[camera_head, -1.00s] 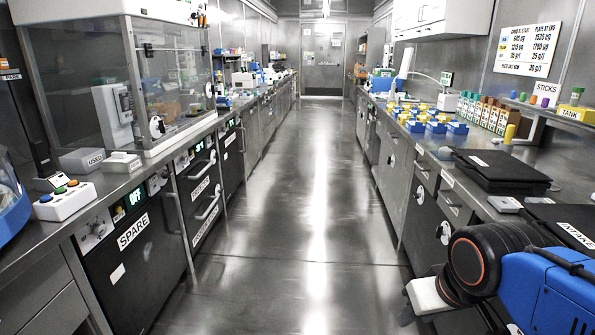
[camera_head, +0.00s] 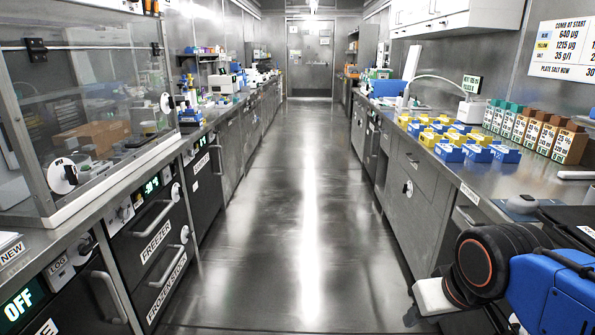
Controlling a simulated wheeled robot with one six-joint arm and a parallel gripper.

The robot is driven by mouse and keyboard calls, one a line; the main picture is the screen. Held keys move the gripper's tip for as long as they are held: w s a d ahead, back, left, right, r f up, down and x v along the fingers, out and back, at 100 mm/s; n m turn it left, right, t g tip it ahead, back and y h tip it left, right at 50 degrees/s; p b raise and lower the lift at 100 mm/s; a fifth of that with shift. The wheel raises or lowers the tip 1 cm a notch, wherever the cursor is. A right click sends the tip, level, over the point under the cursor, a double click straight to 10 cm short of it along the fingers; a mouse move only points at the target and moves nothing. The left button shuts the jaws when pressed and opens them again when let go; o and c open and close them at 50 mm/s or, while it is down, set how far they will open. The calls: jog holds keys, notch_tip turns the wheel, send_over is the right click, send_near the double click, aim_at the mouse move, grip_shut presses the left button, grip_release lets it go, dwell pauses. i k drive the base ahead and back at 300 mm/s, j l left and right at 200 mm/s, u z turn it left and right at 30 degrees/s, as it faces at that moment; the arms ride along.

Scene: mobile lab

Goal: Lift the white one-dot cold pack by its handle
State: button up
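I cannot make out a white one-dot cold pack in this view. A black drawer unit labelled FREEZER (camera_head: 140,250) stands under the left counter, with its drawers shut and bar handles on their fronts. What is inside is hidden. My blue and black arm shows at the lower right, folded beside the right counter. No gripper fingers can be made out.
The aisle floor (camera_head: 290,220) is clear up to the far door (camera_head: 309,58). A glass-fronted cabinet (camera_head: 85,110) stands on the left counter. Blue and yellow racks (camera_head: 478,150) and several labelled boxes (camera_head: 535,132) stand on the right counter (camera_head: 500,180).

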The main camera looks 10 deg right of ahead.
aim_at(399, 99)
jog(key=i, duration=1.65)
jog(key=i+z, duration=0.1)
jog(key=i, duration=0.45)
jog(key=i+j+z, duration=0.15)
jog(key=i, duration=0.4)
jog(key=i+j+z, duration=0.1)
jog(key=i, duration=0.5)
jog(key=i+j+z, duration=0.3)
jog(key=i+z, duration=0.2)
jog(key=i+j+z, duration=0.95)
jog(key=j, duration=0.2)
jog(key=k, duration=0.05)
